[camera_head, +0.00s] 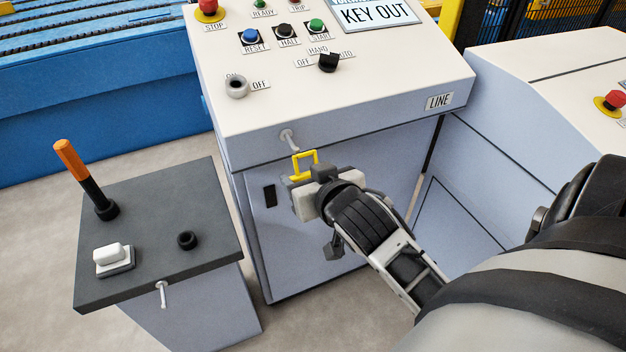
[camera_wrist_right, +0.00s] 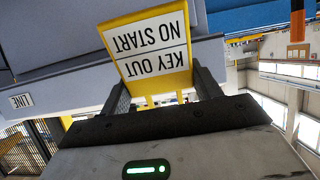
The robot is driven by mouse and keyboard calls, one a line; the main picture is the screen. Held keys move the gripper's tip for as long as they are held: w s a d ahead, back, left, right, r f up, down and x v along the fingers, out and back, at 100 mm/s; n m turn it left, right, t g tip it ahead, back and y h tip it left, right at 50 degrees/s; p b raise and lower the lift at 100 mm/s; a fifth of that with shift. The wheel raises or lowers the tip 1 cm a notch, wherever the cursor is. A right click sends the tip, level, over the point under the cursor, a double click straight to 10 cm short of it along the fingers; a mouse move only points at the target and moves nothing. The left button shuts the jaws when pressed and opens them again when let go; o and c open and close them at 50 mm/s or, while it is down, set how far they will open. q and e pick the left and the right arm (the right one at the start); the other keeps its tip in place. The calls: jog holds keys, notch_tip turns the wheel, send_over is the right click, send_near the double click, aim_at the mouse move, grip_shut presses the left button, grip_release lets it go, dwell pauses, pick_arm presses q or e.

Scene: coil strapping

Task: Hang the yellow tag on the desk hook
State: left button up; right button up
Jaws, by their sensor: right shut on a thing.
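The yellow tag (camera_head: 303,157) shows in the head view as a yellow loop above my right gripper (camera_head: 310,180). In the right wrist view the tag (camera_wrist_right: 152,45) has a white label reading "KEY OUT NO START", upside down. My right gripper (camera_wrist_right: 160,88) is shut on the tag, with one finger on each side. A pale hook (camera_head: 289,140) sticks out of the desk's front face, just above and left of the loop. I cannot tell whether the loop touches the hook or is around it. My left gripper is out of view.
The desk (camera_head: 350,112) has a sloped top with buttons and a "KEY OUT" sign (camera_head: 377,13). A grey stand (camera_head: 150,200) at left carries an orange-topped lever (camera_head: 72,162), and has its own pale hook (camera_head: 162,294). Another console (camera_head: 545,75) stands at right.

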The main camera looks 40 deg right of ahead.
jog(key=shift+w+d+f, duration=0.1)
jog(key=shift+w+d, duration=0.15)
jog(key=shift+w, duration=0.8)
jog(key=shift+w+d, duration=0.3)
jog(key=shift+w, duration=0.8)
jog(key=shift+w+d+f, duration=0.1)
jog(key=shift+w+d, duration=0.15)
jog(key=shift+w, duration=0.8)
jog(key=shift+w+d+f, duration=0.1)
jog(key=shift+w+f, duration=0.35)
jog(key=shift+w, duration=0.15)
jog(key=o, duration=1.4)
jog(key=shift+c, duration=0.2)
